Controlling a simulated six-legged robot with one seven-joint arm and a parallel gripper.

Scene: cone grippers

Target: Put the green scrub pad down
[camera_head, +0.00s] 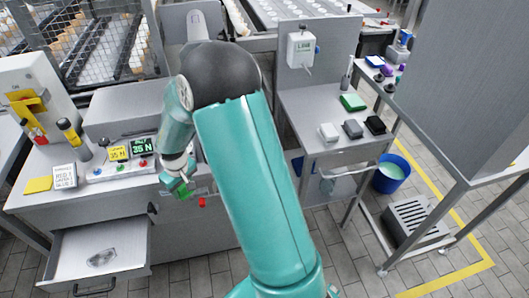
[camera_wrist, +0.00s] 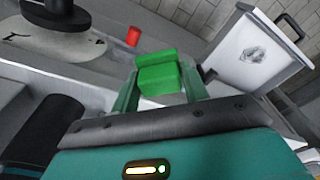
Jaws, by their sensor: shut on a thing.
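My gripper (camera_head: 178,186) hangs in front of the left workbench, near its front edge. It is shut on a small green block, which I take to be the green scrub pad (camera_head: 184,194). In the wrist view the green scrub pad (camera_wrist: 158,72) sits between the two fingers of my gripper (camera_wrist: 160,88). It appears held clear of any surface.
An open drawer (camera_head: 135,262) holds a grey crumpled-looking item and juts out below the left bench. A red knob (camera_head: 201,203) is close to my gripper. White, grey and black blocks (camera_head: 352,129) lie on the right table. A blue bucket (camera_head: 390,172) stands on the floor.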

